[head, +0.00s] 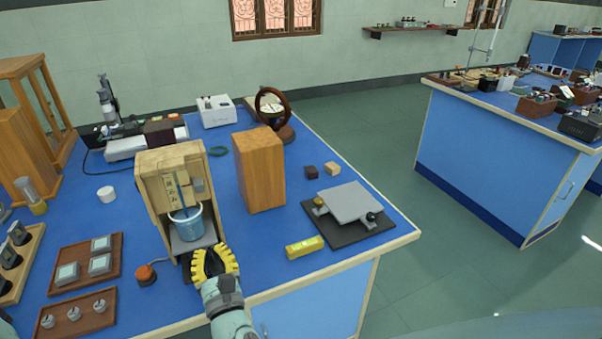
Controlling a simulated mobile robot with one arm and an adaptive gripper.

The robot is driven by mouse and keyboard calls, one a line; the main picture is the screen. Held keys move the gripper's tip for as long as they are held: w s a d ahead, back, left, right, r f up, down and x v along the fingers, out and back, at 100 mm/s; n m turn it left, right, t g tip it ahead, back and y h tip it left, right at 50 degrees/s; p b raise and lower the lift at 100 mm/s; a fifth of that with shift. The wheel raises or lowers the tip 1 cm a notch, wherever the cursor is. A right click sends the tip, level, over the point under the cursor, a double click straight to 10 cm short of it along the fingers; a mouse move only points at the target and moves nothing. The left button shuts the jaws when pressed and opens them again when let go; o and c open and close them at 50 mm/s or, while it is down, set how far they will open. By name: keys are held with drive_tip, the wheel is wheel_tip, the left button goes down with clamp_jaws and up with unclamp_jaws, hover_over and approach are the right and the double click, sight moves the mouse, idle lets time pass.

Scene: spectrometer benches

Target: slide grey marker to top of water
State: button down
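A blue-grey beaker (187,223) stands in the open front of a wooden box (150,215) on the blue bench. A pale upright strip with dark marks (171,188) rises behind the beaker. A small grey block (198,185) is beside the strip on its right, above the beaker's rim; it may be the grey marker. The water level inside the beaker is too small to make out. My gripper (213,258), black and yellow, is in front of and below the beaker, at the box's lower right front. Its finger gap is not clear, and I see nothing held in it.
A tall wooden block (259,168) stands right of the box. A yellow bar (304,247) lies near the bench's front edge, left of a grey platform on a black base (333,231). An orange button (145,273) and brown trays (83,263) are at left.

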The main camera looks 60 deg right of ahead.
sight(197, 183)
drive_tip(key=p+x, duration=0.1)
drive_tip(key=x, duration=0.8)
drive_tip(key=shift+w+d+r, duration=0.1)
drive_tip(key=shift+w+d, duration=0.05)
wheel_tip(197, 183, up, 2)
drive_tip(key=shift+p, duration=1.15)
drive_tip(key=shift+r+p, duration=0.75)
drive_tip(key=shift+r, duration=0.2)
drive_tip(key=shift+r, duration=0.5)
drive_tip(key=shift+f, duration=0.15)
